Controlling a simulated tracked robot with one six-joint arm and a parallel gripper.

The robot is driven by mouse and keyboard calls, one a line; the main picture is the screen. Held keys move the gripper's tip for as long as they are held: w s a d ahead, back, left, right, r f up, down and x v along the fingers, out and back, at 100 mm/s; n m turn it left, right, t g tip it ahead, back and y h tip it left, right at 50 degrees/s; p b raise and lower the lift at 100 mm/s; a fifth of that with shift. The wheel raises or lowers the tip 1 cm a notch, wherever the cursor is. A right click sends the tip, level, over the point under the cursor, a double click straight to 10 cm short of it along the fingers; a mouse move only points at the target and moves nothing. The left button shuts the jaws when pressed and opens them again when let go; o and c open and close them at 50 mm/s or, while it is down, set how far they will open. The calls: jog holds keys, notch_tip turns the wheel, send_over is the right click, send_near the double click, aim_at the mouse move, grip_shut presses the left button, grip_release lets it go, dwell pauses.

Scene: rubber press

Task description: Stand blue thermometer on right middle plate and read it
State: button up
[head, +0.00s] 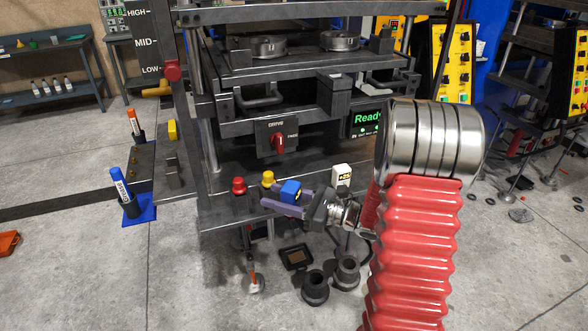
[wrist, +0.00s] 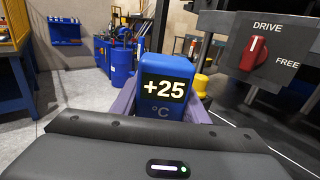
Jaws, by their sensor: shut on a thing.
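The blue thermometer (head: 290,189) is held upright between the purple fingers of my gripper (head: 284,200), low in front of the press. The press shows an upper plate (head: 300,62) bearing two round metal moulds, and a lower dark ledge (head: 225,203). The thermometer is well below the upper plate, near the ledge. I cannot tell for certain which surface is the right middle plate.
A white thermometer-like block (head: 342,175), a red knob (head: 238,186) and a yellow knob (head: 267,179) stand on the ledge. A DRIVE/FREE switch (head: 278,140) and a "Ready" screen (head: 367,120) face forward above. Dark cups (head: 315,287) stand on the floor below.

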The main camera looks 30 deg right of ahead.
jog(key=a+f+n+g+y, duration=0.1)
jog(key=a+f, duration=0.4)
jog(key=f, duration=0.2)
jog(key=s+a+f+n+g+y, duration=0.1)
jog(key=a+f, duration=0.3)
jog(key=f, duration=0.4)
jog(key=shift+a+f+g, duration=0.3)
jog(key=shift+a, duration=0.05)
jog(key=shift+s, duration=0.15)
